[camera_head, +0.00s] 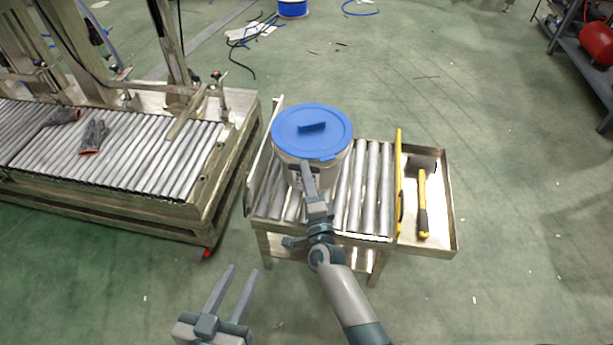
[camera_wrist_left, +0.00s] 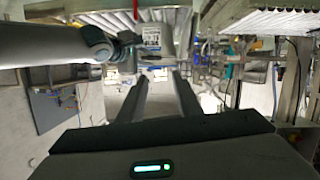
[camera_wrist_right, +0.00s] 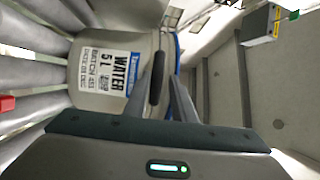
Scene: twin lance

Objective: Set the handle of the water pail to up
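The water pail (camera_head: 297,163) is pale with a blue lid (camera_head: 335,145) and stands upright on the small roller table. In the right wrist view its pale wall (camera_wrist_right: 180,20) appears sideways, with a white "WATER 5 L" label (camera_wrist_right: 107,72). The handle's dark grip (camera_wrist_right: 157,78) hangs against the pail's side, below the lid, so the handle is down. My right gripper (camera_head: 305,167) is at the pail's near side. Its fingers (camera_wrist_right: 165,82) are close together with the grip between them. My left gripper (camera_head: 243,269) is open and empty, apart from the table.
The small roller table (camera_head: 373,190) has a yellow rail on its right and a side tray (camera_head: 440,200) holding a yellow-handled tool (camera_head: 422,205). A long roller conveyor (camera_head: 140,158) with gloves (camera_head: 94,137) stands at left. The floor in front is clear.

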